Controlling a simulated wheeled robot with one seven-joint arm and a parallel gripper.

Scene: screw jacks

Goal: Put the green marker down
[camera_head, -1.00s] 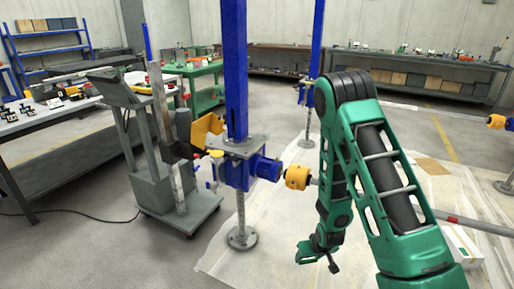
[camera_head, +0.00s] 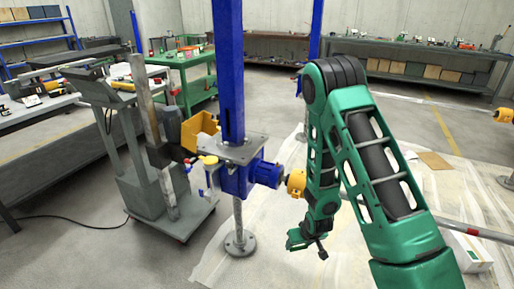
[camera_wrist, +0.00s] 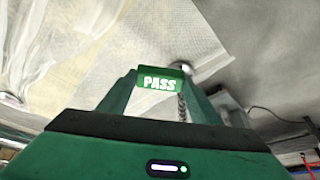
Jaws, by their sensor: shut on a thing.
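The green marker (camera_wrist: 160,82), a small green block with white "PASS" lettering, sits between the fingertips of my gripper (camera_wrist: 161,76) in the wrist view. The gripper is shut on it. In the head view my gripper (camera_head: 298,240) hangs low, right of the blue screw jack (camera_head: 240,175), apart from it and above the sheet-covered floor. The marker cannot be made out in the head view.
A grey wheeled cart (camera_head: 158,200) stands left of the jack. Yellow couplings (camera_head: 296,183) and a shaft run right from the jack, behind my arm. A white box (camera_head: 468,250) lies at right. A green table (camera_head: 187,80) and workbenches stand farther back.

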